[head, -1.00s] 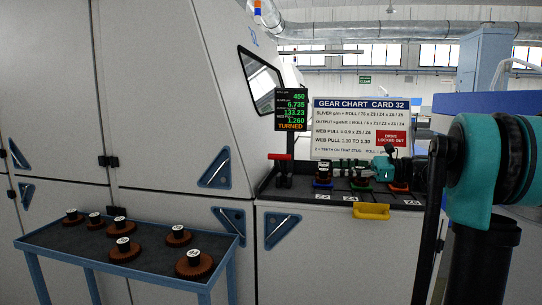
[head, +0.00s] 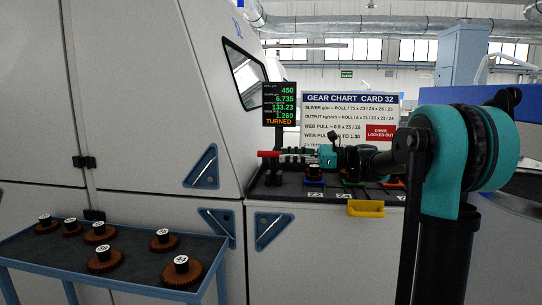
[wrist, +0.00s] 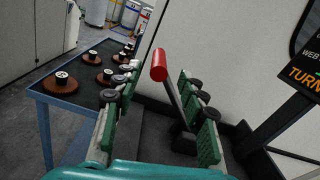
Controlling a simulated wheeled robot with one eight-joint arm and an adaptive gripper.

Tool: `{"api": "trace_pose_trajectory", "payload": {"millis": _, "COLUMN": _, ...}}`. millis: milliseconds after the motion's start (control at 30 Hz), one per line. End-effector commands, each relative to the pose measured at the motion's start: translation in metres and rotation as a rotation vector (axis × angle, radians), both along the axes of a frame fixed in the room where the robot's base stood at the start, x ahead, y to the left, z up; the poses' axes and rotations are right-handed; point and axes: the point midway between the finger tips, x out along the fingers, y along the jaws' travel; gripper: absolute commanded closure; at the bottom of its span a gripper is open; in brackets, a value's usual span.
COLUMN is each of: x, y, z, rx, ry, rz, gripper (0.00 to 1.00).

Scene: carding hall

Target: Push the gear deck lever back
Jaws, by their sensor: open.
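The gear deck lever has a red handle (head: 268,154) and stands at the left end of the dark gear deck (head: 262,189). In the wrist view the red handle (wrist: 159,65) tops a dark shaft that leans up and left between my two fingers. My gripper (head: 286,153) is open just right of the lever in the head view; the wrist view shows its green-padded fingers (wrist: 157,76) spread either side of the handle. I cannot tell whether a finger touches it. The lever's lower part is partly hidden.
A blue-framed cart (head: 20,247) with several brown gears stands at left. The display (head: 280,105) and the gear chart sign (head: 350,99) rise behind the deck. A yellow tray (head: 366,208) sticks out at the deck's front. Colour-marked gear posts lie under my arm.

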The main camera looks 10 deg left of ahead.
Motion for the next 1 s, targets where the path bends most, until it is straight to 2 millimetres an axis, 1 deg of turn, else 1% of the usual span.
{"api": "trace_pose_trajectory", "payload": {"millis": 33, "x": 0.0, "y": 0.011, "z": 0.0, "rx": 0.0, "ry": 0.0, "rz": 0.003, "gripper": 0.58}}
{"api": "trace_pose_trajectory", "payload": {"millis": 100, "x": 0.0, "y": 0.024, "z": 0.0, "rx": 0.0, "ry": 0.0, "rz": 0.004, "gripper": 0.58}}
{"api": "trace_pose_trajectory", "payload": {"millis": 200, "x": 0.001, "y": 0.039, "z": 0.0, "rx": 0.0, "ry": 0.0, "rz": 0.003, "gripper": 0.58}}
{"api": "trace_pose_trajectory", "payload": {"millis": 300, "x": 0.002, "y": 0.049, "z": 0.0, "rx": 0.0, "ry": 0.0, "rz": 0.002, "gripper": 0.58}}
{"api": "trace_pose_trajectory", "payload": {"millis": 500, "x": 0.002, "y": 0.059, "z": 0.0, "rx": 0.0, "ry": 0.0, "rz": 0.0, "gripper": 0.58}}
{"api": "trace_pose_trajectory", "payload": {"millis": 733, "x": 0.002, "y": 0.059, "z": 0.0, "rx": 0.0, "ry": 0.0, "rz": -0.001, "gripper": 0.58}}
{"api": "trace_pose_trajectory", "payload": {"millis": 767, "x": 0.002, "y": 0.059, "z": 0.0, "rx": 0.0, "ry": 0.0, "rz": -0.001, "gripper": 0.6}}
{"api": "trace_pose_trajectory", "payload": {"millis": 1000, "x": 0.002, "y": 0.059, "z": 0.0, "rx": 0.0, "ry": 0.0, "rz": 0.0, "gripper": 0.89}}
